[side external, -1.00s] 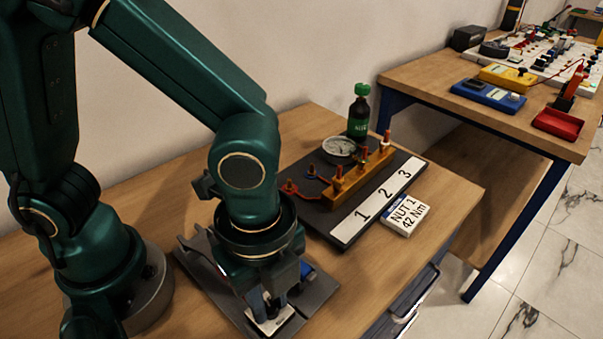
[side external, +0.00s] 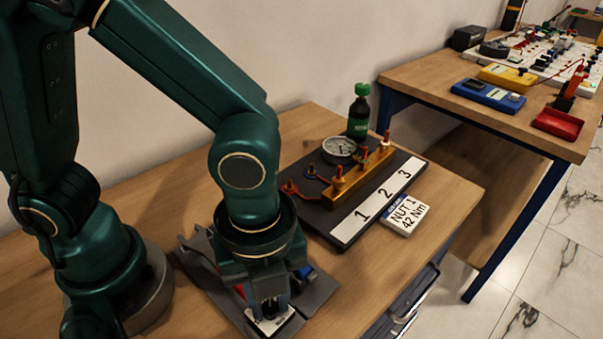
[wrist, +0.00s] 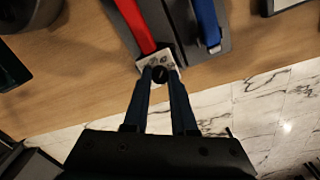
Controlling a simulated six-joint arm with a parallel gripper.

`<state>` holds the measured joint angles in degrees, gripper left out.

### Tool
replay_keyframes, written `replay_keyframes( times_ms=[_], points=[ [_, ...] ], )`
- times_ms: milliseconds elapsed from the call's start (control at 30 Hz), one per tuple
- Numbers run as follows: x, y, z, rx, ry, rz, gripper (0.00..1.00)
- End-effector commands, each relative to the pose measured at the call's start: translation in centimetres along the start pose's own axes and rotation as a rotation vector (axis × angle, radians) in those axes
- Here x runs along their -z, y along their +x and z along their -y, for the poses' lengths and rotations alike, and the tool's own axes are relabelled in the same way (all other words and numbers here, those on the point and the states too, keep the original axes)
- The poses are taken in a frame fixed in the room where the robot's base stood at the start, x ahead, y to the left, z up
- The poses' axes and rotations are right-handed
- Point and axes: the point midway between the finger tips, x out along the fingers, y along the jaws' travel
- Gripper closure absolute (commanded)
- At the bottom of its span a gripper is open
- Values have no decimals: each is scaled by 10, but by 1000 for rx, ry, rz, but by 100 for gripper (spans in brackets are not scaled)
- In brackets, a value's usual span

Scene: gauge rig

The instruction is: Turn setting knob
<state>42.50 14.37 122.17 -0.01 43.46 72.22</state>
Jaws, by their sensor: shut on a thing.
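The plate is at the end of a red bar-shaped tool (wrist: 136,26) lying in a grey tray (wrist: 121,27). My gripper (wrist: 160,82) is shut on the knob, with a finger on each side. In the side external view my gripper (side external: 270,309) points down at the white plate (side external: 275,323) near the tray's front edge. The knob itself is hidden there by my fingers.
A blue tool (wrist: 207,22) lies beside the red one. A card (side external: 406,216) reads "NUT 1 42 Nm". A green-capped bottle (side external: 359,115) stands behind.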

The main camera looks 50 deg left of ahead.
Motion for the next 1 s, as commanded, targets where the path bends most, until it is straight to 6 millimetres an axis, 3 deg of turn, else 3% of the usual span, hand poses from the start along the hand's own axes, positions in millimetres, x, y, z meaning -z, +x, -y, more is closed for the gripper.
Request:
replay_keyframes(
  times_ms=[200,233,300,667,1000],
  points=[
    [0,0,0,0,-1,0,100],
    [0,0,0,0,-1,0,64],
    [0,0,0,0,-1,0,44],
    [0,-4,1,3,-2,-1,44],
    [0,-44,1,5,-2,-2,44]
  ],
)
